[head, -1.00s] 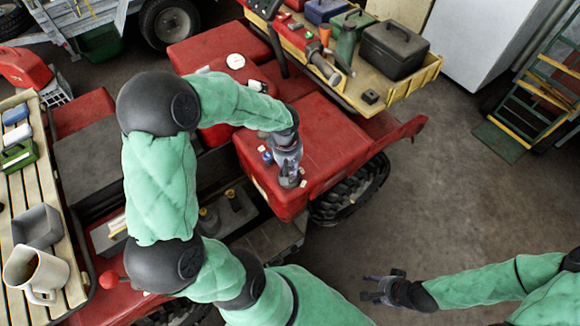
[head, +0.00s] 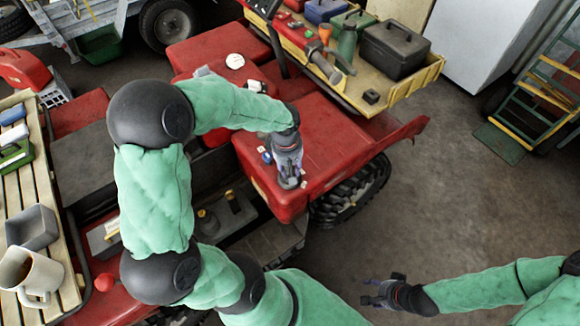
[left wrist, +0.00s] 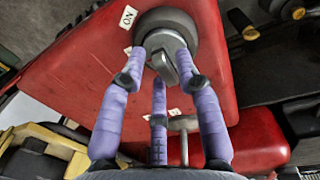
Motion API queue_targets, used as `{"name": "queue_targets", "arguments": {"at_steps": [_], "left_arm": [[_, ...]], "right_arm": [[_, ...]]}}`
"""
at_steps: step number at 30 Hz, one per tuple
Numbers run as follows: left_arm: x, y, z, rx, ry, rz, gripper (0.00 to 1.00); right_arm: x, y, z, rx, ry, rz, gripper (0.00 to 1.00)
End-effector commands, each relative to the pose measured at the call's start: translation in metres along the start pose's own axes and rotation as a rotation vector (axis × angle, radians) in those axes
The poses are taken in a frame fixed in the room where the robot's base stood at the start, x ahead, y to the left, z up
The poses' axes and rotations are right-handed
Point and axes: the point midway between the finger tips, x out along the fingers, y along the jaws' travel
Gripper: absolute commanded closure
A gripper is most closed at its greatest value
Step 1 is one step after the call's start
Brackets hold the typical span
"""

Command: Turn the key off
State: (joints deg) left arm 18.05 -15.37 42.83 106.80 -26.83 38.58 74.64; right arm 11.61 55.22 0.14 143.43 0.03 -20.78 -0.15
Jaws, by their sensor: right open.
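The key (left wrist: 162,68) is a small grey grip on a round dark switch (left wrist: 165,25) on the red body, in the left wrist view. It sits tilted, its upper end leaning left. A white ON label (left wrist: 128,17) is at the switch's upper left. My left gripper (left wrist: 160,62) has its purple fingers spread around the key, with narrow gaps showing beside it. In the head view my left gripper (head: 288,180) is at the red quad's (head: 325,135) near side and hides the key. My right gripper (head: 380,294) is open and empty above the floor at lower right.
A yellow rack (head: 415,82) with a black case (head: 394,50) is behind. A slatted bench (head: 62,240) with a mug (head: 30,272) is at left.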

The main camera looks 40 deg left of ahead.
Motion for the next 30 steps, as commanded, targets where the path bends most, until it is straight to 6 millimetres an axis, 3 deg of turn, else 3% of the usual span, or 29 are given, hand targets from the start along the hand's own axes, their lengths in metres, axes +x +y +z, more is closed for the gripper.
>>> {"name": "queue_targets", "arguments": {"at_steps": [10,30], "left_arm": [[-0.004,0.0,0.0,0.001,0.0,0.0,0.67],[-0.061,0.005,0.0,0.001,0.0,0.0,0.67]], "right_arm": [[-0.003,-0.001,0.0,0.0,0.0,0.0,0.42],[-0.041,-0.015,0.002,0.0,0.0,0.0,0.42]]}}
